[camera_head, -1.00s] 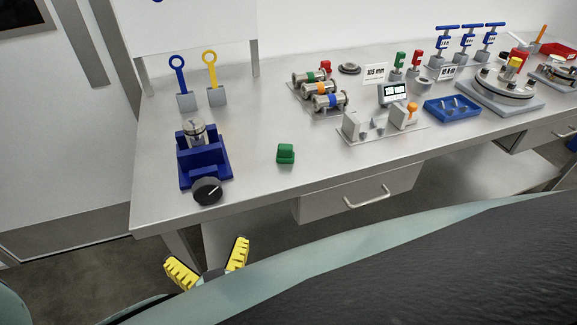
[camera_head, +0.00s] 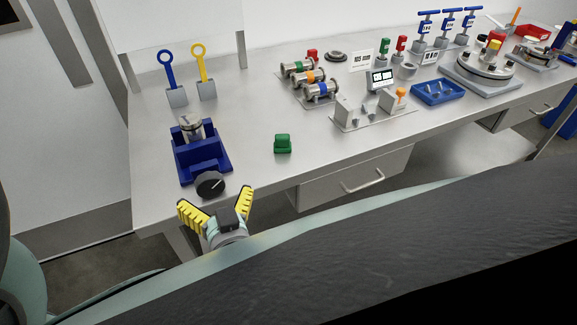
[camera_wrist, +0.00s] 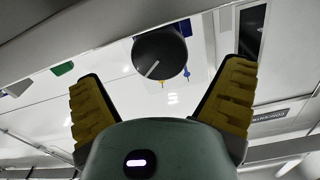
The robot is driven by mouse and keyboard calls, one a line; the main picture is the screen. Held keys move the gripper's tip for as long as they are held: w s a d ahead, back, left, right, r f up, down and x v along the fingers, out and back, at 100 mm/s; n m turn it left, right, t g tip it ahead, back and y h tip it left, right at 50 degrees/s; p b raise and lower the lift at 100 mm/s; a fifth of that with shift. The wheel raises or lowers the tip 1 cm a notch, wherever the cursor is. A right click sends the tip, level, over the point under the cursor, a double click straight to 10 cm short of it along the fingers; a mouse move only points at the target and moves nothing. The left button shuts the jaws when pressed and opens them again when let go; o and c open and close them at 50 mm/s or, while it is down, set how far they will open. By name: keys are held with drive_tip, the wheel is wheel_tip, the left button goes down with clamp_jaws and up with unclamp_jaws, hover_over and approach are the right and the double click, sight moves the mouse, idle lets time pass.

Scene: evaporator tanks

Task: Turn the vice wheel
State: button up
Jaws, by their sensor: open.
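The blue vice (camera_head: 198,152) stands at the near left of the steel bench and holds a metal cylinder (camera_head: 190,127) upright. Its wheel (camera_head: 211,184) is a black round knob with a white line, on the vice's near side at the bench edge. My gripper (camera_head: 216,195) has yellow ribbed fingers. It is open and empty, just in front of and below the wheel in the head view. In the wrist view the wheel (camera_wrist: 159,53) appears beyond and between the spread fingertips of my gripper (camera_wrist: 160,85). The fingers appear apart from it; the exact gap is unclear.
A small green block (camera_head: 283,144) sits right of the vice on the bench (camera_head: 250,160). Blue (camera_head: 171,78) and yellow (camera_head: 202,72) ring-topped tools stand behind it. A drawer handle (camera_head: 363,180) juts from the bench front. The bench around the green block is clear.

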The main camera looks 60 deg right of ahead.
sight(211, 188)
drive_tip(key=shift+x, duration=2.3)
drive_tip(key=c, duration=1.2)
drive_tip(key=shift+w+a+f+n+b, duration=0.1)
drive_tip(key=shift+n+b, duration=0.3)
drive_tip(key=shift+n, duration=0.15)
drive_tip(key=shift+a+f+n+b, duration=0.1)
drive_tip(key=shift+n+b, duration=0.3)
drive_tip(key=shift+n, duration=0.15)
drive_tip(key=shift+d+r+n+b, duration=0.15)
drive_tip(key=shift+n+b, duration=0.35)
drive_tip(key=shift+n, duration=0.9)
drive_tip(key=o, duration=1.2)
